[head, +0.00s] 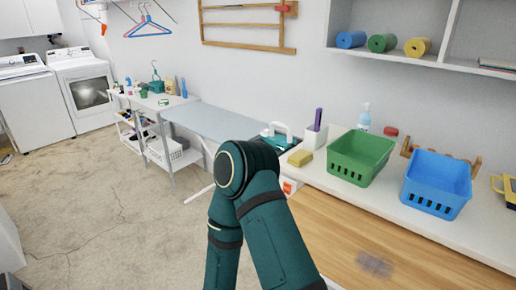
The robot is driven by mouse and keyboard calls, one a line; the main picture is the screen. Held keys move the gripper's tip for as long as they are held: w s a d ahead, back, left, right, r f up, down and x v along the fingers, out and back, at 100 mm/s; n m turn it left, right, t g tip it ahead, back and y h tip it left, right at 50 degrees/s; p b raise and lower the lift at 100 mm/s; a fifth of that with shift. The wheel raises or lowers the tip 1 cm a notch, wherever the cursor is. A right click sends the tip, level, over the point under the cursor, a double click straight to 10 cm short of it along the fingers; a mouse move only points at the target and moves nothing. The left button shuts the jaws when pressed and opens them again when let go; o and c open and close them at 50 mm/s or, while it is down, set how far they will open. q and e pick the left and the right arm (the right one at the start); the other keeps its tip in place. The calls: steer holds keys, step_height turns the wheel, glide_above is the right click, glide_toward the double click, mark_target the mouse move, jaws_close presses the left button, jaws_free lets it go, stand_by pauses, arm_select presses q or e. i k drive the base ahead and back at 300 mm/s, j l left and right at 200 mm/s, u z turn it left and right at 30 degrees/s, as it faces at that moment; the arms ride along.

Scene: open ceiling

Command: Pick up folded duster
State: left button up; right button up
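A small yellow folded piece (300,157), which looks like the folded duster, lies on the white counter. It is left of the green basket (360,157) and in front of a white holder (314,137) with a purple item in it. One of my teal arms rises from the bottom middle, its bent joint just left of the yellow piece in the picture. Neither gripper shows in the head view, so I cannot see what they hold.
A blue basket (437,183) stands right of the green one on the counter (402,205). Below is a wooden front (345,225) with a grey patch. An ironing board (215,121) and a white side table (170,104) stand further left. The floor (90,205) at left is open.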

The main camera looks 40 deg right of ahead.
mark_target(302, 156)
steer(key=i+j, duration=0.1)
steer(key=i, duration=1.35)
steer(key=i+z, duration=0.45)
steer(key=i, duration=0.15)
steer(key=i+j+z, duration=0.15)
steer(key=i+z, duration=0.3)
steer(key=i, duration=0.2)
steer(key=z, duration=0.4)
steer(key=i+z, duration=0.1)
steer(key=z, duration=0.25)
steer(key=j+z, duration=0.1)
steer(key=z, duration=0.3)
steer(key=i+z, duration=0.1)
steer(key=z, duration=0.25)
